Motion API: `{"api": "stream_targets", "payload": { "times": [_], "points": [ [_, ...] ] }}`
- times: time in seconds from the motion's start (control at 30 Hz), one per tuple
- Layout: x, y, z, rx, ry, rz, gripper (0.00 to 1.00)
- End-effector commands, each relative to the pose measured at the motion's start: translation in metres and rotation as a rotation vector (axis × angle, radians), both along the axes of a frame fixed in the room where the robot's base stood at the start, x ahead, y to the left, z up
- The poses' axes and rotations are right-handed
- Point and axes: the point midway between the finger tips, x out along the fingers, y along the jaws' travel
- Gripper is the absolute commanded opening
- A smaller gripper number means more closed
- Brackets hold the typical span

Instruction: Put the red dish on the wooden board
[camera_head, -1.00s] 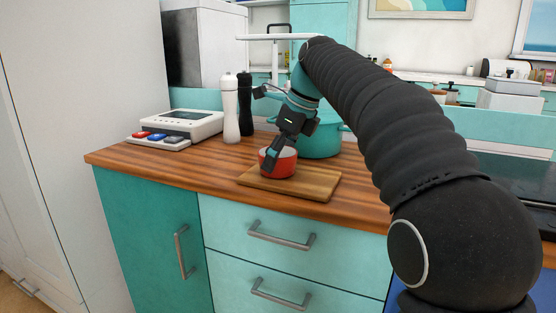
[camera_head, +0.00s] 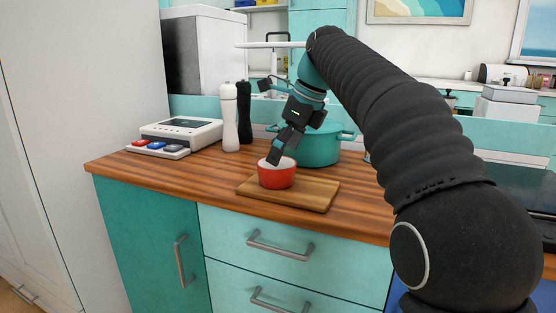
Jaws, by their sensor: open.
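The red dish (camera_head: 277,178), white inside, stands upright on the left part of the wooden board (camera_head: 315,194). The board lies on the wooden counter near its front edge. My gripper (camera_head: 274,158) is open and points down at the dish from above. One fingertip shows at the dish's back rim, overlapping its opening in the picture; I cannot tell whether it touches. The other finger is not clearly visible.
A teal pot (camera_head: 318,147) stands behind the board, close to my gripper. A white mill (camera_head: 230,118) and a black mill (camera_head: 244,115) stand to the left of it. A device with coloured buttons (camera_head: 181,133) sits at the far left. The counter left of the board is clear.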

Motion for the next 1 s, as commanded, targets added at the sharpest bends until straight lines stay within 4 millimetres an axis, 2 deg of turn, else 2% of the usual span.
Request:
{"api": "stream_targets", "payload": {
  "times": [0.03,0.2,0.4,0.8,0.9,1.0],
  "points": [
    [-0.001,-0.004,0.015,0.0,-0.003,-0.001,1.0],
    [-0.005,-0.016,0.045,0.0,-0.002,-0.002,1.0],
    [-0.008,-0.026,0.067,0.0,-0.001,-0.001,1.0],
    [-0.012,-0.029,0.073,-0.002,-0.006,0.007,1.0],
    [-0.018,-0.035,0.071,-0.017,-0.038,0.051,1.0],
    [-0.034,-0.047,0.066,-0.053,-0.104,0.148,1.0]
  ]
}}
